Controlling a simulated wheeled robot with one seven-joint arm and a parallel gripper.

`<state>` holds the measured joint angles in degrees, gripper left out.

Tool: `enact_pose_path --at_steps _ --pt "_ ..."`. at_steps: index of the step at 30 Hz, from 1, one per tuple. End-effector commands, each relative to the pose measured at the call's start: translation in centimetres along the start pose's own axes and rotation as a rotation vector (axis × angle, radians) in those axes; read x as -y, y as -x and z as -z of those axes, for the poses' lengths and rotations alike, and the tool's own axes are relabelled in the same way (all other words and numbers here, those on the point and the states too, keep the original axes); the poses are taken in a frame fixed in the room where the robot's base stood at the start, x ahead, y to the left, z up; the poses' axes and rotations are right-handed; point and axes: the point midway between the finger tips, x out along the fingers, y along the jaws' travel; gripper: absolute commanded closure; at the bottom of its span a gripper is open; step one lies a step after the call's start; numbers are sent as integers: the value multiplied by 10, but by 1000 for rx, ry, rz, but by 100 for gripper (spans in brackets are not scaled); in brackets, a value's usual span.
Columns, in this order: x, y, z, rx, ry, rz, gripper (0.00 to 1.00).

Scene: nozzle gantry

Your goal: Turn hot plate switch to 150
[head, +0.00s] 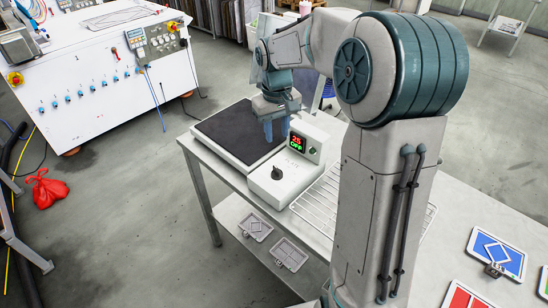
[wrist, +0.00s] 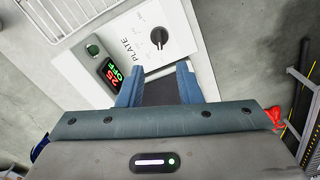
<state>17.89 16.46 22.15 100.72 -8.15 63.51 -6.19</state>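The hot plate (head: 240,134) has a dark flat top and a white control box (head: 276,192) at its front, standing on a metal table. Its black switch knob (head: 277,173) is on the box; it also shows in the wrist view (wrist: 158,37). The display (head: 297,143) reads a red 25 with green OFF below; it also shows in the wrist view (wrist: 111,75). My gripper (head: 275,130) is above the dark plate, behind the knob and apart from it. In the wrist view its two blue fingers (wrist: 158,88) are spread with nothing between them.
A wire rack (head: 318,200) lies right of the control box. Blue (head: 496,254) and red (head: 468,297) panels lie at the table's right end. Two small plates (head: 290,254) rest on the lower shelf. A white cabinet (head: 95,80) stands at the back left.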

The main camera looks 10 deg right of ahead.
Motion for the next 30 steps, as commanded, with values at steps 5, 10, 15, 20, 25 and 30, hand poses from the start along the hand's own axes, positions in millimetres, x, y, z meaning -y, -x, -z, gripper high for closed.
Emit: enact_pose_path --at_steps 5,10,15,20,25,30 --pt "-5 -4 14 8 8 20 68" --pt "-6 -17 16 11 11 23 68" --pt "-5 -47 15 14 10 24 68" --pt "-4 -82 14 14 11 25 68" --pt "-3 -114 14 12 11 24 68" --pt "-3 -135 15 10 10 22 68"
